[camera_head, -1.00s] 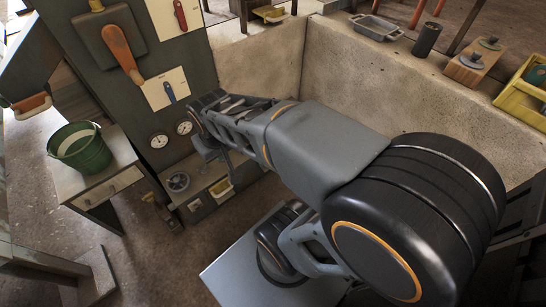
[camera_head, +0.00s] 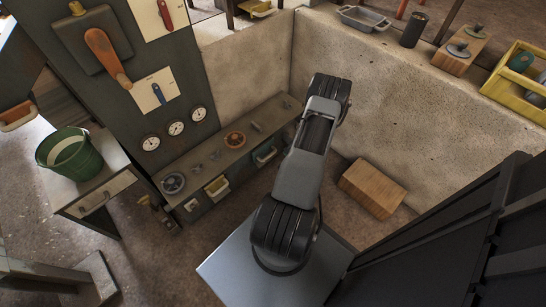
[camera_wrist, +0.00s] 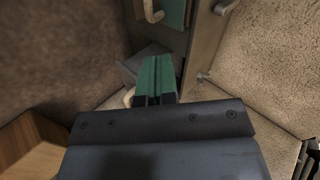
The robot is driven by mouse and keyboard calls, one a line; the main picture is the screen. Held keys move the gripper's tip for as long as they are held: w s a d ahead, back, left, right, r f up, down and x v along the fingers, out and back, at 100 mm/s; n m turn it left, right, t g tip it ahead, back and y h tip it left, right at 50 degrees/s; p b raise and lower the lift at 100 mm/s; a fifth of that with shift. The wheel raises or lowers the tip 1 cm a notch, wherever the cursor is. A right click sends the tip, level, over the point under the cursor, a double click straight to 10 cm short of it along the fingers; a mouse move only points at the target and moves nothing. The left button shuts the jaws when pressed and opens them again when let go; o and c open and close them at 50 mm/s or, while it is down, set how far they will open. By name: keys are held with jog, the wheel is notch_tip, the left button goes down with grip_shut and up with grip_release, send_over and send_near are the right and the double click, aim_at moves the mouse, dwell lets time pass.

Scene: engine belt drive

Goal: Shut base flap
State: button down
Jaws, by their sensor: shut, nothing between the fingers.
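My gripper (camera_wrist: 155,80) shows in the wrist view, its two green fingers closed together with nothing between them. In front of the fingers, low down, a grey panel (camera_wrist: 133,68) juts out at the foot of the cabinet. It may be the base flap, standing partly open. A cream handle (camera_wrist: 129,97) shows beside the fingers at their left. The fingers cover part of the panel, and I cannot tell if they touch it. In the head view my arm reaches to the right end of the bench (camera_head: 190,160) and hides the gripper and the flap.
A teal front with a cream hook handle (camera_wrist: 152,12) is above the fingers in the wrist view. A pale wall (camera_wrist: 270,60) stands close at right. A wooden block (camera_head: 372,188) lies on the floor by the wall. A green bucket (camera_head: 70,155) stands at left.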

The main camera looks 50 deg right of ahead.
notch_tip(320, 180, down, 2)
jog(key=s+a+m, duration=0.1)
jog(key=s, duration=0.1)
jog(key=t+b, duration=0.1)
jog(key=b, duration=0.5)
send_near(270, 156)
jog(key=shift+m, duration=0.3)
jog(key=x, duration=0.6)
jog(key=shift+s+d+f, duration=0.1)
jog(key=shift+d+f, duration=0.05)
jog(key=shift+x, duration=0.75)
jog(key=shift+w+f+b, duration=0.4)
jog(key=shift+w+b, duration=0.2)
jog(key=shift+b, duration=0.05)
jog(key=shift+d, duration=0.1)
